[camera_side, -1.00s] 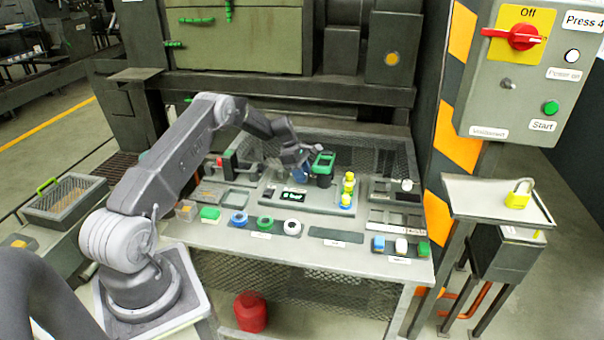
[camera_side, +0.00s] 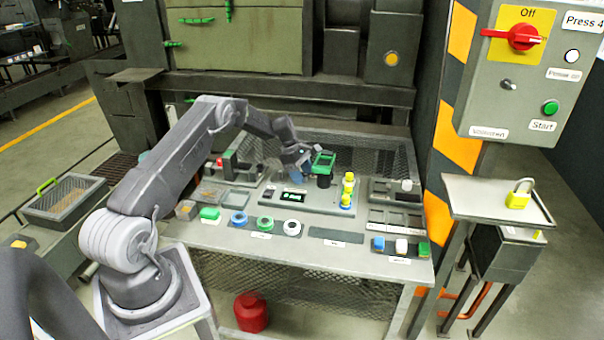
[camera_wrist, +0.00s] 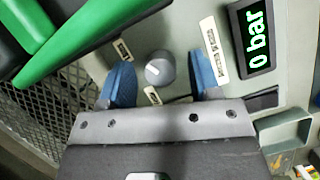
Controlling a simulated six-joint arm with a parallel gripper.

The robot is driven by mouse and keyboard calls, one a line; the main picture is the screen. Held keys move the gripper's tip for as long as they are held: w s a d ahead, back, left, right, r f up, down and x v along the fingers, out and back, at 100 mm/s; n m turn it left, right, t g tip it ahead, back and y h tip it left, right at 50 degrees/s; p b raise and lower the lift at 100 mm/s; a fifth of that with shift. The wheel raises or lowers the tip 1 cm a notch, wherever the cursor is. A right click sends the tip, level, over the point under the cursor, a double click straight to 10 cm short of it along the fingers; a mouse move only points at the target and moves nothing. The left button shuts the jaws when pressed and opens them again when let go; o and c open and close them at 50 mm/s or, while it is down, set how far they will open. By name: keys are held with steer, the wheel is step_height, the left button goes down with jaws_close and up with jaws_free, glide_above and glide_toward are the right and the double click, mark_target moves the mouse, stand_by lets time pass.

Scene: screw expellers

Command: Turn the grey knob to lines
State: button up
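The grey knob (camera_wrist: 159,68) is round with a pale pointer line and shows in the wrist view on a grey-green panel (camera_wrist: 188,20), ringed by small white labels. My gripper (camera_wrist: 160,82) is open, its two blue fingers on the left and right of the knob with gaps on both sides. Whether the fingertips reach down to the knob's height I cannot tell. In the side view my gripper (camera_side: 302,170) is over the bench unit, and the knob is hidden there. The label texts are too small to read.
A display (camera_wrist: 254,38) reading "0 bar" sits right of the knob. A green handle (camera_wrist: 85,45) crosses the upper left of the wrist view, close to the left finger. Yellow-green stacked parts (camera_side: 347,190) stand right of my gripper in the side view.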

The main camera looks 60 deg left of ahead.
steer(key=v, duration=1.3)
steer(key=shift+a+r, duration=0.2)
steer(key=shift+r, duration=0.15)
steer(key=shift+s, duration=0.1)
steer(key=s+d+r+m+y, duration=0.1)
steer(key=s+d+r+m, duration=0.25)
steer(key=d+r, duration=0.4)
steer(key=s+d+r+m+y, duration=0.1)
steer(key=s+d+r+m, duration=0.1)
steer(key=d+r+m, duration=0.5)
steer(key=s+d+r+m+y, duration=0.15)
steer(key=d+r, duration=0.35)
steer(key=d, duration=0.5)
steer(key=s+d+m+t, duration=0.1)
steer(key=s+d+m, duration=0.5)
steer(key=s, duration=0.5)
steer(key=s+d+f+m+t, duration=0.1)
steer(key=s+d+m, duration=0.4)
steer(key=s, duration=0.6)
steer(key=shift+s+d+f+m+t, duration=0.35)
steer(key=shift+d+t, duration=0.35)
steer(key=shift+d, duration=0.25)
